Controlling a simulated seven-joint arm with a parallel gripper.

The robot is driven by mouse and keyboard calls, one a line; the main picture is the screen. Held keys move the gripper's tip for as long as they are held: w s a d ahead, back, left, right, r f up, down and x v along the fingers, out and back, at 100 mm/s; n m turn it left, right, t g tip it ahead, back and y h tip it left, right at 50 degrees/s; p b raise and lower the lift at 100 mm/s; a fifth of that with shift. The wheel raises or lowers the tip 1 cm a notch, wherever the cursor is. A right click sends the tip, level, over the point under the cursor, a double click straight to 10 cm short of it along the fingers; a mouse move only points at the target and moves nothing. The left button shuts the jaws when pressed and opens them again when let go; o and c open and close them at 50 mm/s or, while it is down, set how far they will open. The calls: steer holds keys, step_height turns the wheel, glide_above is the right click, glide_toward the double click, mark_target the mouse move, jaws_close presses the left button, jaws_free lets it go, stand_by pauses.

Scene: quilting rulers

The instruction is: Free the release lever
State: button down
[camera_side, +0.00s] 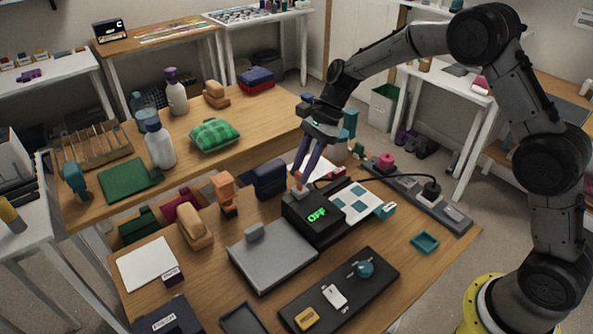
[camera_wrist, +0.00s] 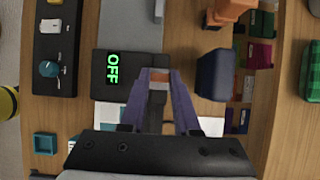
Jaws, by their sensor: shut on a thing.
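A black box with a green lit "OFF" display (camera_side: 317,215) stands on the near wooden bench, behind a flat grey plate (camera_side: 272,254). In the wrist view the display (camera_wrist: 112,69) is left of my fingers. My gripper (camera_side: 299,184) points down at the back edge of the box. Its purple fingers are shut on a small orange-brown piece, which shows between the tips (camera_wrist: 158,77) in the wrist view. This piece looks like the lever, but its lower part is mostly hidden by the fingers and I cannot tell how it is seated.
A patterned white sheet (camera_side: 352,203) lies to the right, near a grey power strip (camera_side: 447,211). A black panel with a teal knob (camera_side: 366,269) lies in front.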

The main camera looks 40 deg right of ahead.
steer(key=d+y, duration=0.2)
steer(key=y, duration=0.1)
steer(key=shift+d+f, duration=0.1)
steer(key=shift+f, duration=0.15)
steer(key=shift+d+f+y, duration=0.2)
steer(key=shift+d+y, duration=0.1)
steer(key=shift+y, duration=0.5)
steer(key=shift+d+f+y, duration=0.15)
steer(key=shift+d+y, duration=0.1)
steer(key=shift+y, duration=0.55)
steer(key=c, duration=0.6)
jaws_free()
steer(key=shift+f, duration=0.1)
steer(key=shift+c, duration=0.2)
steer(key=v, duration=1.4)
steer(key=shift+f, duration=0.1)
